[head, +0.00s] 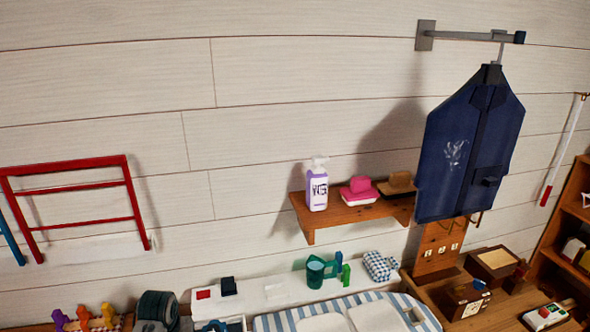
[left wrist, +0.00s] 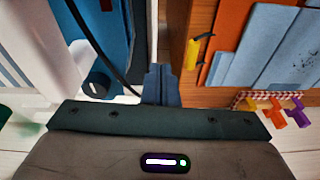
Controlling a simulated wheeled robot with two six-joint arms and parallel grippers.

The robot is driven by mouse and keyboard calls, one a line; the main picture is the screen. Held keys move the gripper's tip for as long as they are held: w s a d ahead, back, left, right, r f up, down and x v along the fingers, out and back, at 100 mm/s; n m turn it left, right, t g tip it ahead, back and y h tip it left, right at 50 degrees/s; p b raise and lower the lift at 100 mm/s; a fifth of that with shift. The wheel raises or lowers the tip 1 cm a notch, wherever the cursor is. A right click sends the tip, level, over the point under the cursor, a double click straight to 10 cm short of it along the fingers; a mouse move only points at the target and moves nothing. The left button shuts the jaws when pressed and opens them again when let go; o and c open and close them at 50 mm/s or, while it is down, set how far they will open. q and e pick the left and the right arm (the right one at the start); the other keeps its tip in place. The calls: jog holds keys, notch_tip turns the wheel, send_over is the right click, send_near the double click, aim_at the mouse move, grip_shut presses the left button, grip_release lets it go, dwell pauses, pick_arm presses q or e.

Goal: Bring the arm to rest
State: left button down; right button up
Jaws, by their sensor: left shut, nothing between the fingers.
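My left gripper (left wrist: 160,84) shows in the left wrist view, at the middle just above its dark mount. Its two blue-grey fingers are together, with nothing seen between them. A wooden panel with a yellow handle (left wrist: 193,53) is to the right of the fingers, and a blue panel (left wrist: 102,30) with a dark cable is to the left. I cannot tell how far these are from the fingers. Neither arm nor gripper shows in the head view, and my right gripper is in neither view.
A navy garment (head: 468,150) hangs from a wall bracket (head: 465,36). A red rack (head: 75,187) is at left. A striped board (head: 285,322) and a teal mug (head: 315,272) are below. Coloured pegs (left wrist: 272,113) show in the wrist view.

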pick_arm(q)
jog(key=s+d+r+m+t, duration=0.1)
jog(key=s+d+r+m, duration=0.1)
jog(key=s, duration=1.4)
jog(key=s+d+r+m+t, duration=0.1)
jog(key=s+d+r, duration=0.1)
jog(key=s, duration=1.4)
jog(key=a+f+g+b, duration=0.25)
jog(key=f+b, duration=0.55)
jog(key=f, duration=3.2)
jog(key=s+a+f+b, duration=0.1)
jog(key=s+f+b, duration=0.2)
jog(key=s+f, duration=0.6)
jog(key=s+a+f+b, duration=0.1)
jog(key=s+f+b, duration=0.2)
jog(key=s+f, duration=0.6)
notch_tip(320, 180, down, 7)
jog(key=shift+r, duration=0.2)
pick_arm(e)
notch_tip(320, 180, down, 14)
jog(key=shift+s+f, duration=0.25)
pick_arm(q)
jog(key=shift+s, duration=0.1)
